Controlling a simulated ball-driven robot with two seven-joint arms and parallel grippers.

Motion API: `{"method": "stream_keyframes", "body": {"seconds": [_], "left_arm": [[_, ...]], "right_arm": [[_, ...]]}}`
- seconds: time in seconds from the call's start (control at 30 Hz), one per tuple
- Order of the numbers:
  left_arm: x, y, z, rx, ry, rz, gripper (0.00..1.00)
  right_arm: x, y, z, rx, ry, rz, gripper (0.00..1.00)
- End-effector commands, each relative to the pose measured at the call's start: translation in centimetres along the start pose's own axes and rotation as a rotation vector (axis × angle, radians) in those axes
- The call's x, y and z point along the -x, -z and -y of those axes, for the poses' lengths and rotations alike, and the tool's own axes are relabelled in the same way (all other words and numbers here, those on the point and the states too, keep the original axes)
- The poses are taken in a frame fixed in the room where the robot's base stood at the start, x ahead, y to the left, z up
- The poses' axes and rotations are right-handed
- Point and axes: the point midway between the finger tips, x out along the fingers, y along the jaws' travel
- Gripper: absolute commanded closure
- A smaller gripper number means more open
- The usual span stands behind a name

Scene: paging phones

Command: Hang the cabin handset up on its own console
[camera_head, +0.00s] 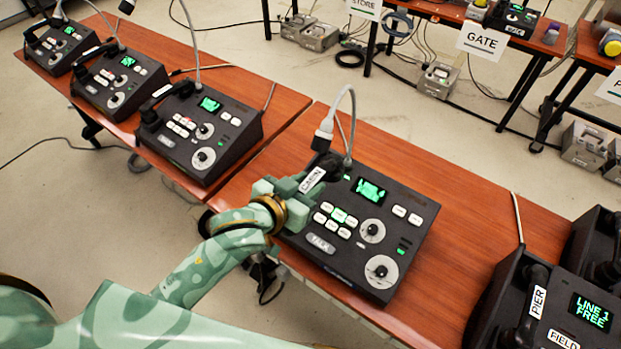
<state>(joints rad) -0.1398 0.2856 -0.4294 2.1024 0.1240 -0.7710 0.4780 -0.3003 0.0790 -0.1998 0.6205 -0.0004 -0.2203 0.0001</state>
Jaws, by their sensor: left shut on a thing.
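The black handset (328,165) with a white CABIN label shows at the upper left of the dark console (345,262) in the middle. The console has a green-lit screen, white keys, two round dials and a TALK key. My left gripper (290,192) is shut on the handset at the console's left edge. The fingers and label hide much of the handset and the cradle under it, so I cannot tell whether it touches the cradle. My right gripper is not in view.
Several similar consoles (232,150) stand on the left table (245,83). Bare wood (440,175) lies right of the middle console.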

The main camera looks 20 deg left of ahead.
Motion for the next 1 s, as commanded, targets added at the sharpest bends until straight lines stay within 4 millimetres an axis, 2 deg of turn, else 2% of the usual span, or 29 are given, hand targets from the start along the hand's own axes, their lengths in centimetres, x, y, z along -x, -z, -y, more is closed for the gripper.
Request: {"method": "stream_keyframes", "body": {"seconds": [0.03,0.2,0.3,0.4,0.67,0.83,1.0], "left_arm": [[-1.5,-0.3,1.1,-0.005,0.004,-0.002,0.97],[-6.2,-0.9,4.2,-0.002,0.006,-0.002,0.97],[-8.3,-2.8,5.1,0.0,0.004,0.002,0.97],[-9.7,-3.6,5.8,0.001,0.004,0.0,0.97],[-11.4,-4.7,6.7,0.001,0.003,-0.001,0.97],[-12.6,-7.4,6.7,0.002,0.003,0.002,0.97],[-12.6,-7.4,6.7,0.002,0.003,-0.002,0.97]], "right_arm": [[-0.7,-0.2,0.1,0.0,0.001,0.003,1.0],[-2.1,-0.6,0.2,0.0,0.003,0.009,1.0],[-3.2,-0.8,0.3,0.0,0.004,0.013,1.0],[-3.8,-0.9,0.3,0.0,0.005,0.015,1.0],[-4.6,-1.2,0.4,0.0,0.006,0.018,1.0],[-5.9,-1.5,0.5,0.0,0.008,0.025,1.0],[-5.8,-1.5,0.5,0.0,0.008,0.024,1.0]]}}
